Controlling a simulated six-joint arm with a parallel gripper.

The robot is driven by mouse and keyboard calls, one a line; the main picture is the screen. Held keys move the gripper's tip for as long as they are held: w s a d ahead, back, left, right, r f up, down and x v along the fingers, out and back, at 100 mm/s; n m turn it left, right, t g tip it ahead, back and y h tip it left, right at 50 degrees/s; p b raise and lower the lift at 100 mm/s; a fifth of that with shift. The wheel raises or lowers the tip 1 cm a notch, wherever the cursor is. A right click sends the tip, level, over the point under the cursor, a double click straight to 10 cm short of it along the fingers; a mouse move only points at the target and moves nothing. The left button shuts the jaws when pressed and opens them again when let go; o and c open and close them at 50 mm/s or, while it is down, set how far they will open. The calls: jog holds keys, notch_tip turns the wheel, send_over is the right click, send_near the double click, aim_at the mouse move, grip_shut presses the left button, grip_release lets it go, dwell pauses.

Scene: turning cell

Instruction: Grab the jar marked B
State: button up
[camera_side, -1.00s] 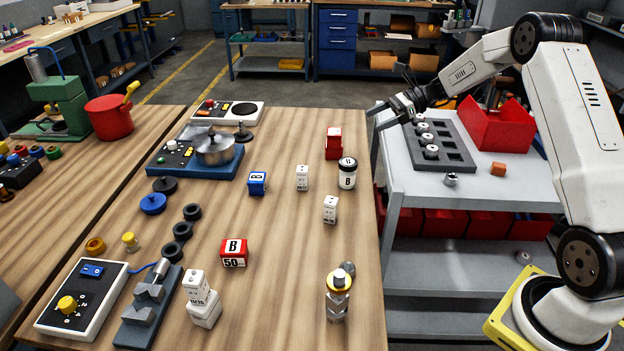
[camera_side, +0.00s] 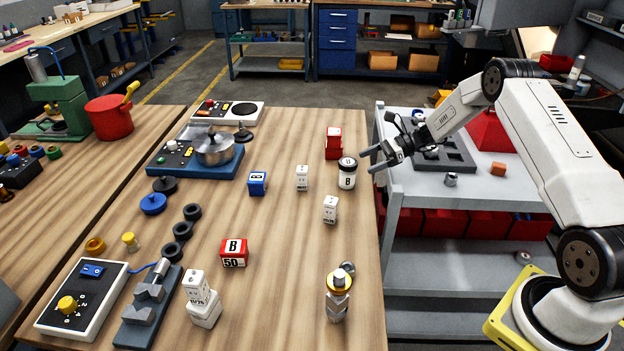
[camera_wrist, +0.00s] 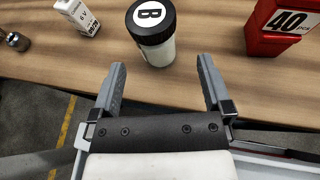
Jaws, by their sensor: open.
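The jar marked B (camera_side: 347,174) is white with a black lid and stands upright near the right edge of the wooden table. In the wrist view the jar (camera_wrist: 157,48) stands just beyond my fingertips, roughly centred between them, with a B on its lid. My gripper (camera_side: 366,162) is to the right of the jar, with its fingers pointing left at it. In the wrist view my gripper (camera_wrist: 162,66) is open and empty, and the jar appears to be outside the jaws.
White boxes (camera_side: 302,178) (camera_side: 330,209) stand to the left and in front. A grey cart (camera_side: 400,177) with a dark tray (camera_side: 452,155) is at the right.

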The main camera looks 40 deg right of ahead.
aim_at(349, 169)
jog(key=shift+x, duration=0.8)
jog(key=shift+a, duration=0.1)
jog(key=shift+s+x, duration=0.1)
jog(key=shift+x, duration=1.15)
jog(key=shift+s+x, duration=0.15)
jog(key=shift+x, duration=1.1)
jog(key=shift+a+r, duration=0.1)
jog(key=shift+a, duration=0.05)
jog(key=c, duration=1.3)
jog(key=shift+r, duration=0.15)
